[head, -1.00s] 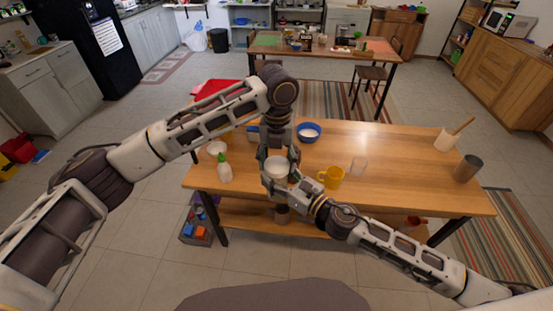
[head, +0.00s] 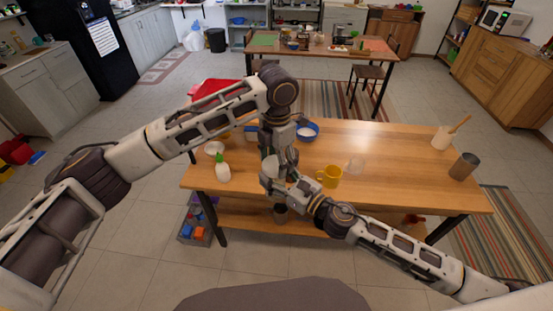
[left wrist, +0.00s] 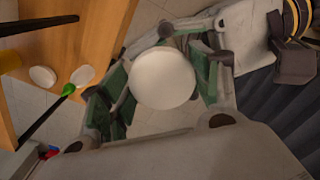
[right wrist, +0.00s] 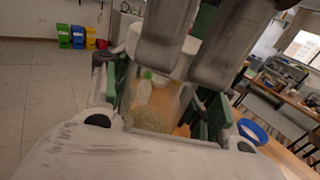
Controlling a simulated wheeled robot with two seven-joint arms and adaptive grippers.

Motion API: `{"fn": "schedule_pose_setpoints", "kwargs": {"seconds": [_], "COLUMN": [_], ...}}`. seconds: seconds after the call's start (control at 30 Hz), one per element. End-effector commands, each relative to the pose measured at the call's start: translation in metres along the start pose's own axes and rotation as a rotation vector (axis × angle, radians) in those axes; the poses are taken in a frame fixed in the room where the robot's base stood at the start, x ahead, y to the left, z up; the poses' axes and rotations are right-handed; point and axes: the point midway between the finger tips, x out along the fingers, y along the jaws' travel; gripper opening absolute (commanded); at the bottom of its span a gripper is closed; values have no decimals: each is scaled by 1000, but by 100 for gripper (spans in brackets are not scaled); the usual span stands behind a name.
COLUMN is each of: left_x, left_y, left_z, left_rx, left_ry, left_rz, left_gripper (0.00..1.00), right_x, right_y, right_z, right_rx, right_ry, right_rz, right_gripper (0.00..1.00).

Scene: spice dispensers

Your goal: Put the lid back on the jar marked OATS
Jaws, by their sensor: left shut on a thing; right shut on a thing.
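My left gripper (head: 277,158) points down over the near edge of the table, shut on a round white lid (left wrist: 162,78) seen from above in the left wrist view. My right gripper (head: 284,183) meets it from below right. The lid (right wrist: 132,38) shows above the jar, partly behind the left fingers. I cannot tell whether lid and jar touch. No OATS marking is readable. In the head view, the grippers mostly hide the jar.
A utensil pot (head: 441,138) and dark cylinder (head: 464,166) are at right. The table's right-middle is clear.

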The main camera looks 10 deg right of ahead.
Motion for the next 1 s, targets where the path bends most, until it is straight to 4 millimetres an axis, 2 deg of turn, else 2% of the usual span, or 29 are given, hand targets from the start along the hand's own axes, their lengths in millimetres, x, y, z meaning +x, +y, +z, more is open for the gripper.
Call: {"fn": "schedule_pose_setpoints", "kwargs": {"seconds": [0.17,0.47,0.5,0.63,1.0], "left_x": [-2,-2,-2,-1,-1], "left_y": [2,2,2,1,0], "left_z": [1,1,1,0,0], "left_rx": [70,75,75,75,77], "left_ry": [-4,-4,-4,-3,-1], "left_rz": [5,5,5,4,1], "left_gripper": [45,45,68,85,85], "right_x": [-1,-1,-1,0,0], "right_y": [2,2,2,2,1], "right_z": [-2,-2,-2,-1,0], "right_rx": [1,1,1,1,0], "right_ry": [3,3,3,2,-1], "right_rz": [4,5,5,4,2], "right_gripper": [0,0,0,0,0]}}
